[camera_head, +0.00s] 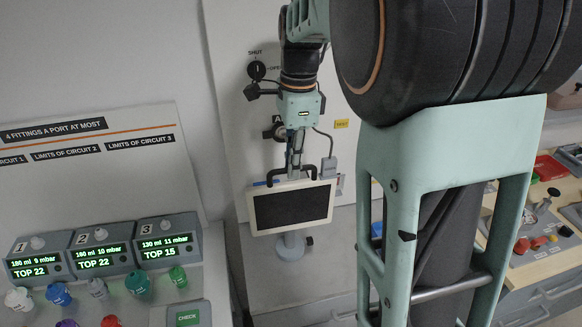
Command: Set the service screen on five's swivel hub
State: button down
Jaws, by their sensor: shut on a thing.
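The service screen (292,207), a dark panel in a white frame, is upright and slightly tilted in the middle of the view. A dark handle (329,167) rises from its top edge. My gripper (294,172) points down and is shut on this handle. A pale grey-blue stand with a dark side knob, which looks like the swivel hub (291,246), shows just below the screen. The screen hides the top of the stand, so I cannot tell whether the two touch. No number five is readable on it.
A white panel behind carries a black knob (257,70) marked SHUT. At left, numbered units with green displays (97,250) stand behind several coloured fittings and a CHECK box (187,317). At right is a bench with a red tray (549,167). My arm blocks the right middle.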

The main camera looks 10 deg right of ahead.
jog(key=shift+w+r+p, duration=0.1)
jog(key=shift+r+p, duration=1.3)
jog(key=shift+r, duration=0.25)
